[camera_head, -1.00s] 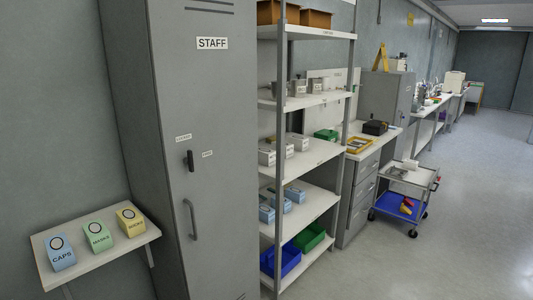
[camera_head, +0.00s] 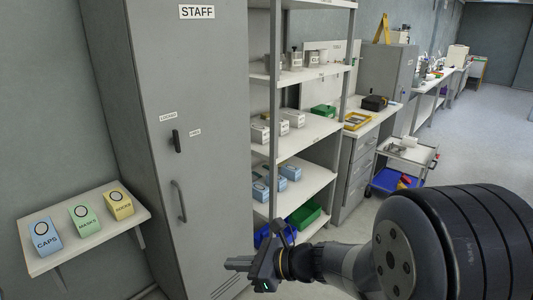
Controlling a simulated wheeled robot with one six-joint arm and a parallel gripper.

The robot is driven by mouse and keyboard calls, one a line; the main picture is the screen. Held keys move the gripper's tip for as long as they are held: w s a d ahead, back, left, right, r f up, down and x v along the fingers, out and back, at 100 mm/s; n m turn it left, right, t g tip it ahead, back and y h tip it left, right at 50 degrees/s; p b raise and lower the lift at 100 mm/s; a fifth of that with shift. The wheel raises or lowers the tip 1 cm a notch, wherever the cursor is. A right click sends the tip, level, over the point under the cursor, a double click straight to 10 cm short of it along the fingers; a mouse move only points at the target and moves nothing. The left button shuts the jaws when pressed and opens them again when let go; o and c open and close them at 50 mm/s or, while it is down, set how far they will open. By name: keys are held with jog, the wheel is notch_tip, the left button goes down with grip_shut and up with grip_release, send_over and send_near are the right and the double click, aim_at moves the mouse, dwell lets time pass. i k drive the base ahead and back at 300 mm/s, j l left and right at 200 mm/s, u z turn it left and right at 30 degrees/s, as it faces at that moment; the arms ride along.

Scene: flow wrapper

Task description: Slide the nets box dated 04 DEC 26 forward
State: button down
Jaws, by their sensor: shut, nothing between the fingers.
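No box shows a readable "nets" label or date from here. Several small white boxes (camera_head: 262,131) stand on the middle shelf of the rack, and several small blue boxes (camera_head: 262,189) stand on the shelf below; their print is too small to read. My gripper (camera_head: 232,264) is at the bottom middle, its fingers pointing left, shut and empty. In the picture it is below the blue boxes, in front of the locker's lower part, touching nothing that I can see.
A grey STAFF locker (camera_head: 190,100) stands left of the rack. A wall shelf (camera_head: 60,262) at left holds blue, green and yellow boxes. Blue (camera_head: 263,236) and green (camera_head: 305,214) bins sit low in the rack. A trolley (camera_head: 408,152) stands right; the floor beyond is clear.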

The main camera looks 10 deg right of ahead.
aim_at(260, 134)
jog(key=i+l+z, duration=0.1)
jog(key=i+z, duration=0.2)
jog(key=i, duration=0.6)
jog(key=i+j+z, duration=0.15)
jog(key=i+z, duration=0.2)
jog(key=i, duration=0.55)
jog(key=i+j+z, duration=0.1)
jog(key=i+j, duration=0.2)
jog(key=j, duration=0.15)
jog(key=i+j+z, duration=0.1)
jog(key=i+j, duration=0.2)
jog(key=j, duration=0.15)
